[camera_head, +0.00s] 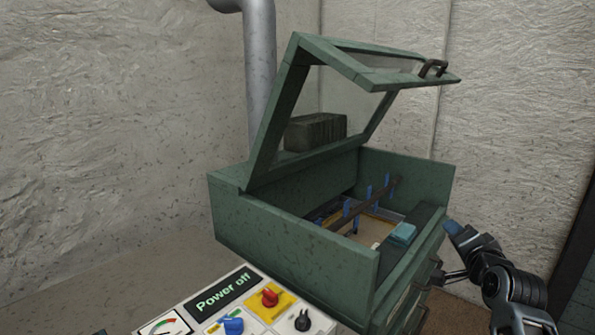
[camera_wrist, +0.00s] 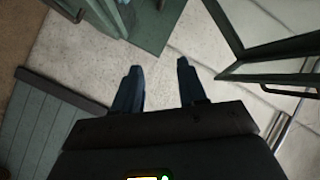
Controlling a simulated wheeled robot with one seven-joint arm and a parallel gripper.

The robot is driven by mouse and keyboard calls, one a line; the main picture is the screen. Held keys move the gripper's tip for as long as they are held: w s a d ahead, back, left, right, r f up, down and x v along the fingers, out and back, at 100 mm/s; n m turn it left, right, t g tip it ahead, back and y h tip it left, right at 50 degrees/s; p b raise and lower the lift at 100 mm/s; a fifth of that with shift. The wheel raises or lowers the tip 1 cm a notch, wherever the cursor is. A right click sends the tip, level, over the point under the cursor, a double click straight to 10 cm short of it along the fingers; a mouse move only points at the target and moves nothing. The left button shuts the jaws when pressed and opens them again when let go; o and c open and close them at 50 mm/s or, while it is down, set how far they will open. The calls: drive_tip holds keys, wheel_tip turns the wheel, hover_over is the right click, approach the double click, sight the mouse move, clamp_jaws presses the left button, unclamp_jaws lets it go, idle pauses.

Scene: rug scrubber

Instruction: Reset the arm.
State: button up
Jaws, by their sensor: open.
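My gripper (camera_wrist: 159,72) is open and empty, its two dark blue fingers apart in the wrist view, with pale wall or floor between and beyond them. In the head view my arm (camera_head: 490,262) shows at the lower right, beside the right side of the green machine (camera_head: 290,235). Whether it touches the machine there I cannot tell. The machine's framed lid (camera_head: 345,60) is raised. Inside is a dark rail with blue pieces (camera_head: 347,208), and a light blue block (camera_head: 402,233) rests on the right inner ledge.
A control panel (camera_head: 215,315) in front has a "Power off" display (camera_head: 222,291), a red knob (camera_head: 269,296), a blue knob (camera_head: 233,325) and a black knob (camera_head: 302,321). A grey pipe (camera_head: 260,85) rises behind. The raised lid's handle (camera_head: 433,68) juts right.

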drive_tip(key=s+a+f+n, duration=0.2)
drive_tip(key=s+f, duration=0.3)
drive_tip(key=s, duration=0.6)
drive_tip(key=s+a+f+n, duration=0.3)
drive_tip(key=s+f, duration=0.2)
drive_tip(key=s, duration=0.5)
drive_tip(key=s+a+f+n, duration=0.2)
drive_tip(key=s+f, duration=0.4)
drive_tip(key=s, duration=0.5)
drive_tip(key=s+a+r+n, duration=0.1)
drive_tip(key=s+r, duration=0.3)
drive_tip(key=s, duration=0.5)
drive_tip(key=s+a+r+n+y, duration=0.1)
drive_tip(key=s+a+r+n, duration=0.1)
drive_tip(key=s, duration=0.6)
drive_tip(key=s+a+r+n+g+y, duration=0.1)
drive_tip(key=s+a+r, duration=0.3)
drive_tip(key=s, duration=0.5)
drive_tip(key=shift+s+r+n, duration=0.3)
drive_tip(key=shift+r+n, duration=0.4)
drive_tip(key=shift+r, duration=0.2)
